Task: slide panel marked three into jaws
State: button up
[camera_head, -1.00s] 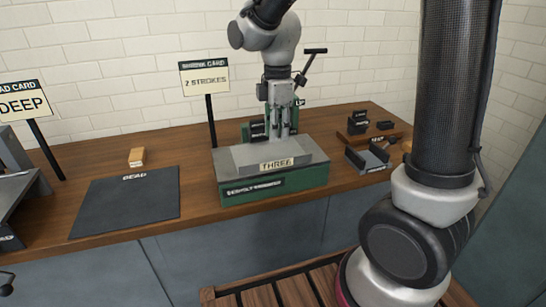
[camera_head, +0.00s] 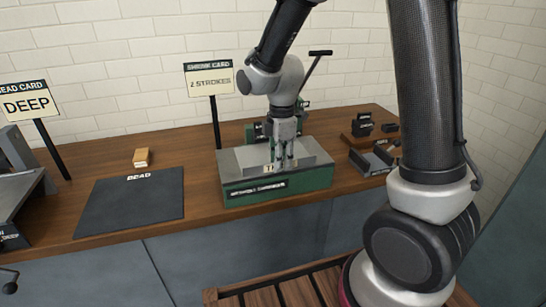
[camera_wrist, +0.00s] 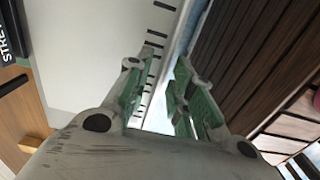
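The grey panel (camera_head: 251,157) marked THREE lies flat on top of the green machine (camera_head: 318,178). Its label is mostly covered by my gripper in the head view. My gripper (camera_head: 281,168) points down at the panel's front edge. In the wrist view, its two green-padded fingers (camera_wrist: 166,62) are apart, with the pale panel (camera_wrist: 85,60) on the left and its ticked edge near the gap. I cannot tell whether the fingers touch the panel. The machine's jaws at the back are largely hidden behind my arm.
A card stand (camera_head: 208,80) reading 2 STROKES stands left of the machine. A dark mat (camera_head: 130,208) and a small wooden block (camera_head: 141,158) lie further left. A dark open tray (camera_head: 373,163) and small dark blocks (camera_head: 361,124) sit to the right.

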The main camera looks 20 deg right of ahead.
grip_shut()
jog(key=shift+w, duration=0.2)
jog(key=shift+w, duration=1.25)
jog(key=shift+w, duration=0.1)
jog(key=shift+w, duration=1.05)
jog(key=shift+w, duration=0.1)
